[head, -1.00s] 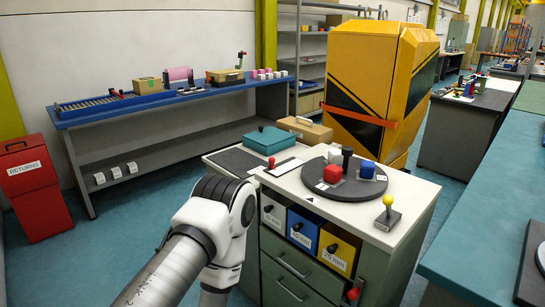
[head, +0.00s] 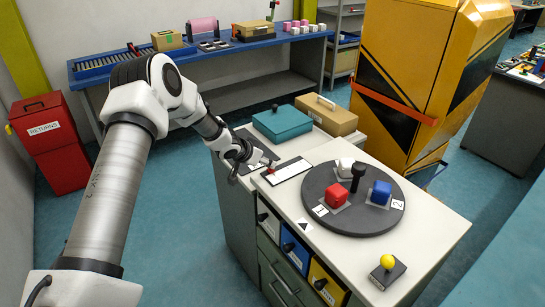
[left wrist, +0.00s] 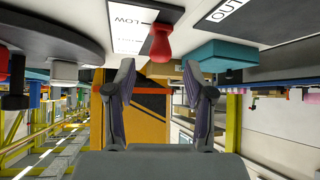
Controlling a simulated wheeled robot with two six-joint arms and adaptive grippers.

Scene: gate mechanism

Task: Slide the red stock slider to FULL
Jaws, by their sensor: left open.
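The red slider knob (head: 271,167) sits on a white strip plate (head: 290,171) on the cabinet top, at the plate's left end. In the left wrist view, which looks upside down, the red knob (left wrist: 163,43) is beside the word LOW on the plate (left wrist: 128,25). My left gripper (head: 252,163) is close to the knob on its left side. In the left wrist view my left gripper (left wrist: 158,75) is open and empty, and the knob appears just ahead of its fingertips, apart from them. The word FULL cannot be read. My right gripper is not in view.
A dark turntable (head: 330,218) with red, blue and white blocks stands right of the slider. A teal box (head: 282,125) and a cardboard box (head: 326,115) are behind it. A yellow-knobbed block (head: 387,270) is at the front right. A dark OUT mat (left wrist: 280,20) lies beside the slider.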

